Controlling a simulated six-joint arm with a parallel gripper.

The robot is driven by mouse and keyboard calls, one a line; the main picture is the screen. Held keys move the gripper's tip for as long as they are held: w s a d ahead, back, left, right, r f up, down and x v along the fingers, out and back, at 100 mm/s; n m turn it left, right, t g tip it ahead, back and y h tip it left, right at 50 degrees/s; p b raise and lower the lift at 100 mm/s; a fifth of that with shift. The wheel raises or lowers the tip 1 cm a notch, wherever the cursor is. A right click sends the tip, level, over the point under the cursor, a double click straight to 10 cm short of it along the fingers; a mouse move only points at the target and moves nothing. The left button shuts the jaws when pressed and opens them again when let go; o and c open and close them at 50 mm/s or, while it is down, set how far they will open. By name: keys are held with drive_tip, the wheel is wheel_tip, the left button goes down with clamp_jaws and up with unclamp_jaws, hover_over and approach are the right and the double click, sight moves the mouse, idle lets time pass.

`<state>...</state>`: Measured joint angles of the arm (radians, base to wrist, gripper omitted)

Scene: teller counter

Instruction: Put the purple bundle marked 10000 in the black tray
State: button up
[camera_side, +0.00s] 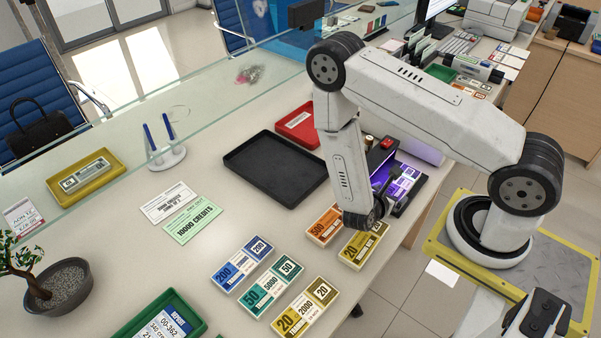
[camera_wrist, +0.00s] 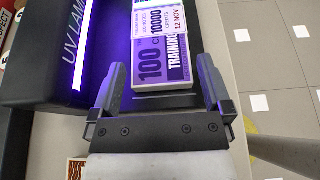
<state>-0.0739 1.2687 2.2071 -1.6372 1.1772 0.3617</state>
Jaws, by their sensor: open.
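The purple bundle marked 10000 (camera_wrist: 162,48) lies under violet light beside the UV lamp in the wrist view. It also shows in the side view (camera_side: 404,183), lit purple and partly hidden by my arm. My gripper (camera_wrist: 163,68) is open. Its fingers appear on either side of the bundle's near end, with gaps on both sides; I cannot tell their height above it. In the side view my gripper (camera_side: 379,206) is low, just in front of the lamp. The black tray (camera_side: 275,168) lies flat and empty on the counter, left of my arm.
The UV lamp (camera_wrist: 45,50) stands close to the left of my gripper. Orange (camera_side: 325,224) and yellow (camera_side: 364,245) bundles lie near it. A red tray (camera_side: 300,121) is behind the black tray. A glass screen crosses the counter. The counter's edge is close on the right.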

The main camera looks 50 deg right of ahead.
drive_tip(key=shift+x, duration=1.45)
drive_tip(key=c, duration=1.2)
drive_tip(key=shift+o, duration=0.2)
drive_tip(key=shift+r, duration=0.1)
wheel_tip(320, 180, up, 10)
